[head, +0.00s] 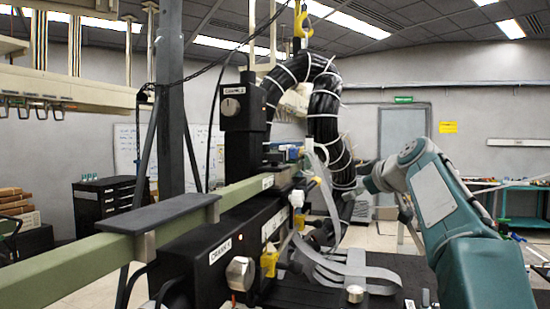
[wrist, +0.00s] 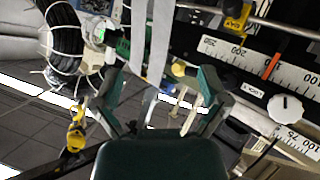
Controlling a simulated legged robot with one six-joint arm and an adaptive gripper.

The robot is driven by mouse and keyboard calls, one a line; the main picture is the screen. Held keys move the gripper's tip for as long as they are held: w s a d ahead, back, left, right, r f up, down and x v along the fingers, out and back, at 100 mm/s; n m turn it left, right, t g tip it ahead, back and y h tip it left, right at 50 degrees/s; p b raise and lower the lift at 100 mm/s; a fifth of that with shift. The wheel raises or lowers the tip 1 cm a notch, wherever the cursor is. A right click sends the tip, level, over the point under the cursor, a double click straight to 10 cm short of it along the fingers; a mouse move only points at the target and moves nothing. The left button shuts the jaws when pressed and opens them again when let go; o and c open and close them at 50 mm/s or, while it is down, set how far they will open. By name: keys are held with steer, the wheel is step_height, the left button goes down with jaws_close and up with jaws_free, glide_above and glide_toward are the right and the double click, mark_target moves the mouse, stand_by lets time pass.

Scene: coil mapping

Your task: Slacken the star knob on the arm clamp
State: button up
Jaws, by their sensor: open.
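My gripper (wrist: 162,74) is open in the wrist view, its two dark green fingers spread wide with nothing held between them. Grey ribbon straps and a small yellow knob (wrist: 178,69) show beyond and between the fingertips; I cannot tell whether that knob is star-shaped. A white round knob (wrist: 285,108) sits beside a scale, right of the fingers and apart from them. In the head view, a silver knob (head: 240,273) is on the black box labelled as a crank (head: 213,266). I cannot pick out the star knob or the arm clamp with certainty.
A thick black cable bundle (head: 325,110) arches above the work area and also shows in the wrist view (wrist: 62,40). A green beam (head: 80,268) crosses at left. A yellow clip (head: 269,263) is on the black box.

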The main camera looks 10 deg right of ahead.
mark_target(280, 157)
steer(key=s+d+r+n+t+h, duration=0.15)
steer(key=d+r+h, duration=0.25)
steer(key=d+h, duration=0.4)
steer(key=s+a+r+n+t+h, duration=0.3)
steer(key=a+r+n+t, duration=0.15)
steer(key=r+n, duration=0.4)
steer(key=a+r+n+t+y, duration=0.25)
steer(key=a+n+y, duration=0.55)
steer(key=a+n, duration=0.4)
steer(key=s+a+f+n+g+y, duration=0.2)
steer(key=a+f+n+g+y, duration=0.35)
steer(key=n, duration=0.55)
steer(key=shift+t+y, duration=0.45)
steer(key=shift+t, duration=0.15)
steer(key=x, duration=0.3)
steer(key=a+f+x, duration=0.1)
steer(key=x, duration=0.3)
steer(key=f+x, duration=0.1)
steer(key=x, duration=0.3)
steer(key=shift+s+a, duration=0.3)
steer(key=shift+a, duration=0.1)
steer(key=c, duration=1.2)
